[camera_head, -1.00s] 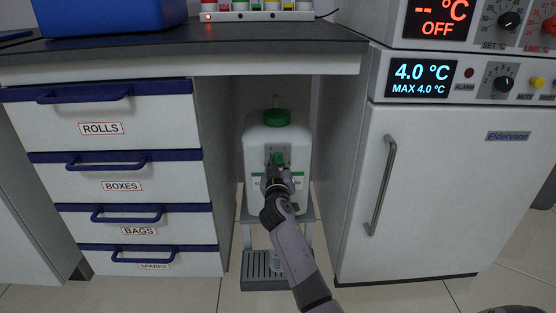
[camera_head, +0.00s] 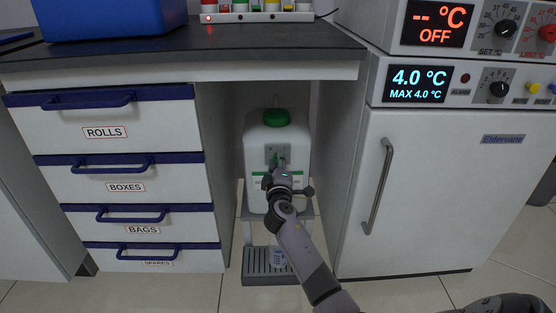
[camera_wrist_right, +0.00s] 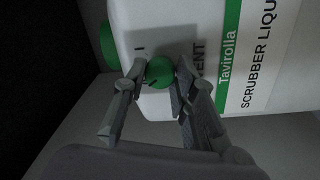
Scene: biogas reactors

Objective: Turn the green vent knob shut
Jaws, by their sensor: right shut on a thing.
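A white canister (camera_head: 256,135) with a green cap (camera_head: 277,118) stands in the open bay under the bench. The green vent knob (camera_wrist_right: 160,72) is on its front, beside the printed word VENT in the right wrist view. My right gripper (camera_head: 278,166) is at the canister's front and covers most of the knob in the head view. In the right wrist view its two fingers (camera_wrist_right: 157,85) are shut on the knob, one on each side. A dark mark shows on the knob's face. My left gripper is not in view.
A drawer unit (camera_head: 118,145) stands left of the bay and a white fridge (camera_head: 440,200) with a long handle stands right. The canister rests on a stand (camera_head: 310,226), with a grey grated tray (camera_head: 256,265) below. The bench top (camera_head: 180,50) overhangs the bay.

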